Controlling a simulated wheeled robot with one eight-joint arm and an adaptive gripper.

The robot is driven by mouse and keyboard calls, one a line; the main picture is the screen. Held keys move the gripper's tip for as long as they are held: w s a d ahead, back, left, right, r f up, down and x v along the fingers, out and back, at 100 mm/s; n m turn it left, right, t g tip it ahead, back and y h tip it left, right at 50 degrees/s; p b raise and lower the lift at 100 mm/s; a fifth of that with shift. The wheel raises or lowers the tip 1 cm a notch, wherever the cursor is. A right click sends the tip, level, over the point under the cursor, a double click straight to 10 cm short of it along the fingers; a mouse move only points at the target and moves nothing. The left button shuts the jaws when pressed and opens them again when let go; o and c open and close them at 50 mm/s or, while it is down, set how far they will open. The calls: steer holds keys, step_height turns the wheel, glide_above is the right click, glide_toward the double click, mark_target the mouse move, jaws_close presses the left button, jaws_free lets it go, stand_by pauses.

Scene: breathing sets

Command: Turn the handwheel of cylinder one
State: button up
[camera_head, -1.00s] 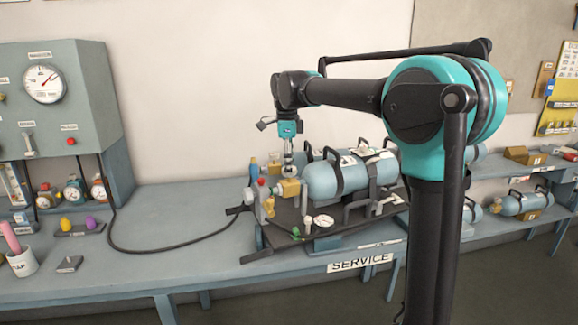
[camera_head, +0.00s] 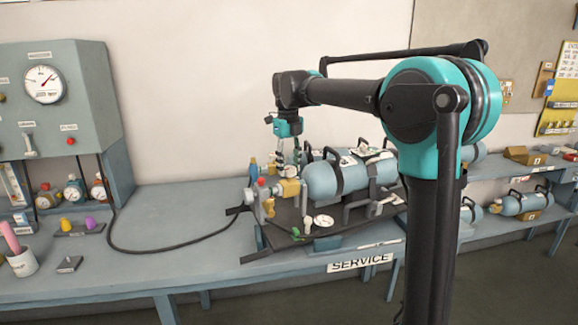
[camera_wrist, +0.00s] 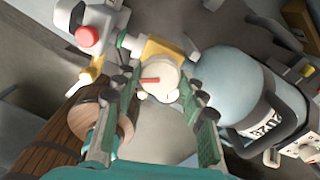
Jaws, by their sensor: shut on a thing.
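Cylinder one, the nearest blue-grey cylinder (camera_head: 336,180), lies on a dark stand on the bench; it fills the right of the wrist view (camera_wrist: 235,82). Its valve end has a yellow-brass block (camera_wrist: 163,48). The pale round handwheel (camera_wrist: 158,82) with a red mark sits beside that block. My gripper (camera_wrist: 158,86) is shut on the handwheel, one finger on each side of its rim. In the head view my gripper (camera_head: 288,162) points down at the valve end, and the handwheel is mostly hidden there.
A red-capped fitting (camera_wrist: 88,36) stands close by the valve, with a black hose (camera_head: 170,250) running from that area to the gauge panel (camera_head: 60,110). A small dial (camera_head: 323,221) sits at the stand's front. The bench (camera_head: 180,215) left of the stand is mostly clear.

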mark_target(288, 168)
steer(key=shift+m, duration=0.6)
steer(key=o, duration=1.2)
steer(key=shift+c, duration=0.2)
step_height(288, 168, up, 12)
steer(key=shift+a, duration=0.1)
